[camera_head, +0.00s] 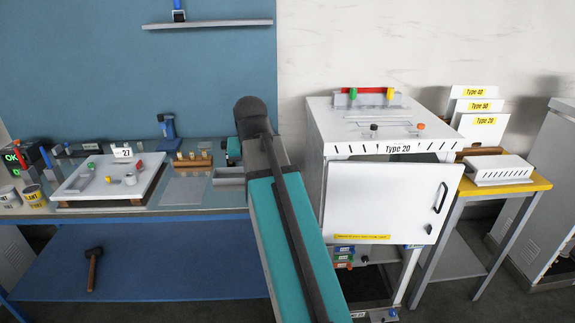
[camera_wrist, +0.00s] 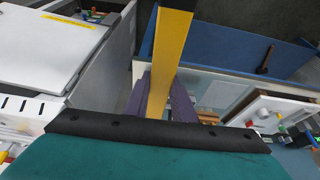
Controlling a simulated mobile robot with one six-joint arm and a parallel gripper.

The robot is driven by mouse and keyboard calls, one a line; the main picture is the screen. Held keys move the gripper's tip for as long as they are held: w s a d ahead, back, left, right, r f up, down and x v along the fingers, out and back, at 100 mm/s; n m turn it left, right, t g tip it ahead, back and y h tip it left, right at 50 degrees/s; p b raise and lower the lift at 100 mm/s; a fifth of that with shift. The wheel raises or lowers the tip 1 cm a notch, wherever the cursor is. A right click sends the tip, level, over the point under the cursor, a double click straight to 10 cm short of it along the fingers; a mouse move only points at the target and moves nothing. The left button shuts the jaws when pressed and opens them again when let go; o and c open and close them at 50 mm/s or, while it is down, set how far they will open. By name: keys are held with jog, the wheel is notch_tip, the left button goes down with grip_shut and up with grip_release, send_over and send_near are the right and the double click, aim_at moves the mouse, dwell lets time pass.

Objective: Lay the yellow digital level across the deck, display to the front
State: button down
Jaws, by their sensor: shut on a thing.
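In the wrist view my gripper (camera_wrist: 160,98) has its purple fingers shut on the yellow level (camera_wrist: 170,45), a long bar running away towards the top edge. Its display is not visible. In the head view the gripper and level are hidden behind my teal arm. The white dispenser frame (camera_head: 318,125) labelled Type 20 stands right of my arm. Its flat top deck (camera_head: 345,106) carries a red bar with green and yellow knobs at the back, and small dark and orange knobs near the front. The level is off this deck.
The frame's front door (camera_head: 390,200) stands open, sticking out. A bench (camera_head: 110,217) at left bears a white panel (camera_head: 78,187) marked 27, tins and a grey bin. A yellow-topped side table (camera_head: 510,186) at right holds a slotted white box (camera_head: 500,172). A hammer (camera_head: 93,268) lies below.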

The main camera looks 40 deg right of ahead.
jog(key=w+a+f+n+y+b, duration=0.1)
jog(key=w+a+f+n+b, duration=0.1)
jog(key=a, duration=0.9)
jog(key=w+a+f+n+y+b, duration=0.1)
jog(key=w+a+f+n, duration=0.3)
jog(key=a, duration=0.7)
notch_tip(320, 180, down, 3)
jog(key=shift+w+a+f+t+b, duration=0.2)
jog(key=shift+w+t+b, duration=0.2)
jog(key=shift+w, duration=0.6)
